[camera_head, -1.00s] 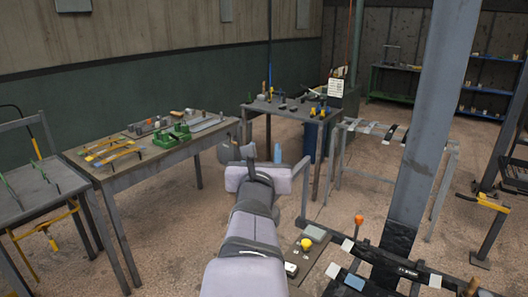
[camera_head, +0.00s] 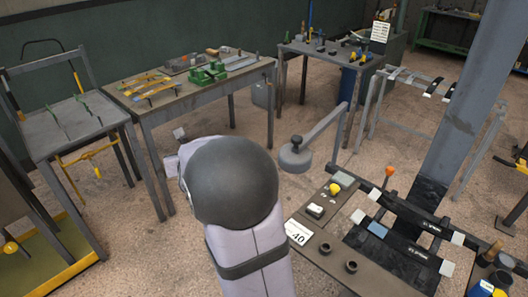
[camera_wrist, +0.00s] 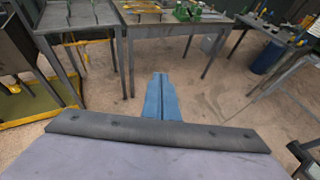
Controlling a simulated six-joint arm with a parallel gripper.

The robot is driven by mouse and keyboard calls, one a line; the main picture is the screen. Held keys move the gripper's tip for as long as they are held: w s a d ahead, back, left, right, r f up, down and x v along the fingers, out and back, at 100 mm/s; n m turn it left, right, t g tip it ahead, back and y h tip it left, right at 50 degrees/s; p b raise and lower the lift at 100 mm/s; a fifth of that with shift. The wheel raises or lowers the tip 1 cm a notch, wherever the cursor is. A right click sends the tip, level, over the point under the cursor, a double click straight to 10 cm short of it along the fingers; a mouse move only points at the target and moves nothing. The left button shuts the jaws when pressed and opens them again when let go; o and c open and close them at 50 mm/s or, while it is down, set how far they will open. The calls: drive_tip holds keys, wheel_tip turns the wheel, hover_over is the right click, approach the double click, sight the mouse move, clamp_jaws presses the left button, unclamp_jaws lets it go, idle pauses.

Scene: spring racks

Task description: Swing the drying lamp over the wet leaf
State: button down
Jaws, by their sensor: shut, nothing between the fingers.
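A grey round head with a dark knob on a grey swing arm, which looks like the drying lamp (camera_head: 295,158), hangs right of my arm in the head view. Black leaves with white end pads lie on a low rack; a dark leaf (camera_head: 410,221) lies there at the lower right. I cannot tell which leaf is wet. My gripper (camera_wrist: 160,78) shows two blue fingers shut together in the wrist view, empty, above bare floor. In the head view my arm hides it. It appears left of the lamp and apart from it.
A panel with a yellow knob (camera_head: 335,188) and a "40" card (camera_head: 299,232) stands before the rack. A grey column (camera_head: 465,125) rises at the right. Workbenches (camera_head: 155,115) stand behind and at left. Floor is free between the benches and my arm.

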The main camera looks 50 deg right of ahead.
drive_tip(key=w+a+f+m+h, duration=0.1)
drive_tip(key=w+a+f+m, duration=0.3)
drive_tip(key=w+a+f, duration=0.45)
drive_tip(key=s+d+r+m+g+h, duration=0.25)
drive_tip(key=d+m+g+h, duration=0.2)
drive_tip(key=m, duration=0.45)
drive_tip(key=s+d+r+m+g+h, duration=0.2)
drive_tip(key=d+r+m+g+h, duration=0.25)
drive_tip(key=m, duration=0.35)
drive_tip(key=s+r+m+g, duration=0.2)
drive_tip(key=s+m+g, duration=0.3)
drive_tip(key=s+m, duration=0.2)
drive_tip(key=s+a+r+m+g, duration=0.1)
drive_tip(key=s+r+m+g, duration=0.1)
drive_tip(key=s+m+g, duration=0.4)
drive_tip(key=s+m+p, duration=0.1)
drive_tip(key=s, duration=0.2)
drive_tip(key=shift+r+m, duration=0.35)
drive_tip(key=shift+m, duration=0.05)
